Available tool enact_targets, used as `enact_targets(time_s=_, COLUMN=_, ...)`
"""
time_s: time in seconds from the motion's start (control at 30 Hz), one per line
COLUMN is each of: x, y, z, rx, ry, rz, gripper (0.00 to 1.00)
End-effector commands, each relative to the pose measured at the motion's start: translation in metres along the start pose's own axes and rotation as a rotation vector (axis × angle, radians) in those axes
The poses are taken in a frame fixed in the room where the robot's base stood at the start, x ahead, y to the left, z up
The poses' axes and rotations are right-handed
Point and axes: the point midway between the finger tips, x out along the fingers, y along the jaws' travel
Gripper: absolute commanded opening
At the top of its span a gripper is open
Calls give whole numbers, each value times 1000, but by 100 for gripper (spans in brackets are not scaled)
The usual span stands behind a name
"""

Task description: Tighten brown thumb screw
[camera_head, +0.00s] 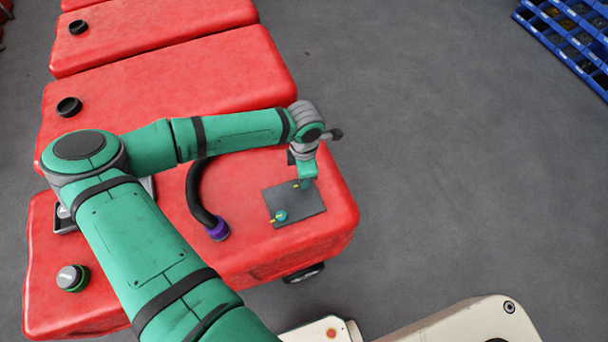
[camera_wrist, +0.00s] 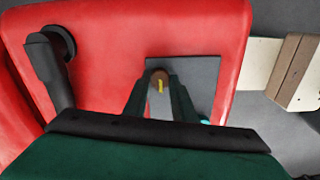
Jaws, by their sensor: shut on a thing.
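The brown thumb screw (camera_wrist: 159,78) with a yellow mark shows in the wrist view, between my gripper's two fingertips. My gripper (camera_wrist: 159,88) is shut on it from both sides. In the head view my gripper (camera_head: 305,183) points down over the far part of the grey plate (camera_head: 309,205), and it hides most of the screw there. The grey plate (camera_wrist: 207,72) lies on top of the red tank (camera_head: 262,165). A teal thumb screw (camera_head: 281,215) with a yellow mark sits on the plate nearer the camera; only its edge (camera_wrist: 205,120) shows in the wrist view.
A black hose with a purple collar (camera_head: 218,230) rises from the tank left of the plate. A capped port (camera_head: 72,277) is at the tank's left. More red tanks (camera_head: 170,80) stand behind. Blue crates (camera_head: 570,40) are at the upper right. The floor to the right is clear.

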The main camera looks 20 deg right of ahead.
Motion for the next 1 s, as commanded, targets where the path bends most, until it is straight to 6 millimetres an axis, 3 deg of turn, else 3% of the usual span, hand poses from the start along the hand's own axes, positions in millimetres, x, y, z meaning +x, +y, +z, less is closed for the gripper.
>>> enact_targets(time_s=0.73, x=-2, y=2, z=1, rx=91, ry=-2, rz=5, gripper=1)
enact_targets(time_s=0.77, x=-2, y=2, z=1, rx=91, ry=-2, rz=5, gripper=26)
enact_targets(time_s=0.83, x=-2, y=2, z=1, rx=91, ry=-2, rz=4, gripper=43)
enact_targets(time_s=1.0, x=-1, y=1, z=1, rx=91, ry=-1, rz=3, gripper=43)
